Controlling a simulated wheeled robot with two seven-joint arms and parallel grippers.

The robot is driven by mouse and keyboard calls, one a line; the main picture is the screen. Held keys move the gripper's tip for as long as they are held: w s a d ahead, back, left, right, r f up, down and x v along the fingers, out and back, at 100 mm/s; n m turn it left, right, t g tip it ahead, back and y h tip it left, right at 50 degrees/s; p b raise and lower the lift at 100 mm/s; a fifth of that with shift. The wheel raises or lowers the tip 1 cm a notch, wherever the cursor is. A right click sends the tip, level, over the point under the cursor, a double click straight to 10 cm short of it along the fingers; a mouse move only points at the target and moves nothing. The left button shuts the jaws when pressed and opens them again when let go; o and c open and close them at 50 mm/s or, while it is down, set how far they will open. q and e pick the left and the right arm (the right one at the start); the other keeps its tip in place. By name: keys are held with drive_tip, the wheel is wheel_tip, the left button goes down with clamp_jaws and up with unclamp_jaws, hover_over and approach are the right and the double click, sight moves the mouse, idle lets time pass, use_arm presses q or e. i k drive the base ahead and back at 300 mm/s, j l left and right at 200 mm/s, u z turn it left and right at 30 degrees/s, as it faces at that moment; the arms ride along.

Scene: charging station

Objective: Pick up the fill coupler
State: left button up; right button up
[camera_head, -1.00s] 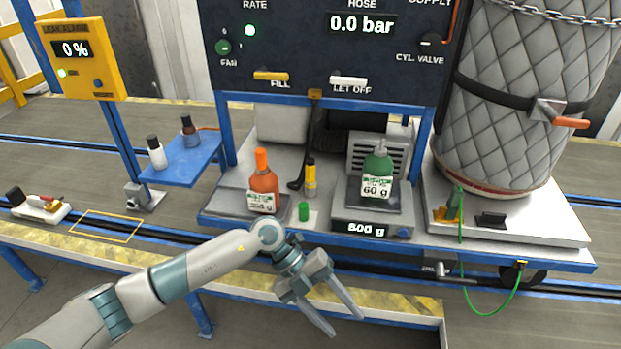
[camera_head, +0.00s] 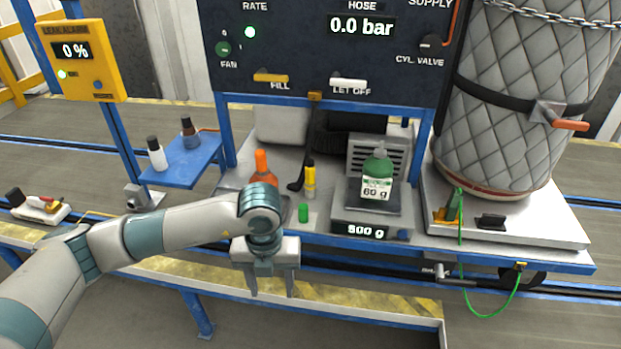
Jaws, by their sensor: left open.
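A yellow cylinder with a black top, which looks like the fill coupler (camera_head: 310,182), stands upright on the grey bench top in the middle. A black hose end (camera_head: 296,184) lies just left of it. My left gripper (camera_head: 272,284) is open and empty, fingers pointing down, in front of the bench's front edge. It is nearer to me than the coupler and a little left of it, not touching it. My left forearm hides part of the orange bottle (camera_head: 262,163). My right gripper is not in view.
A small green cap (camera_head: 303,212) stands in front of the coupler. A green bottle (camera_head: 377,175) stands on the scale (camera_head: 372,215) to the right. The blue shelf (camera_head: 182,165) holds two small bottles. The control panel (camera_head: 330,60) hangs above the bench.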

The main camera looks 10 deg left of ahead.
sight(309, 184)
drive_tip(key=i+l, duration=0.1)
drive_tip(key=i, duration=1.35)
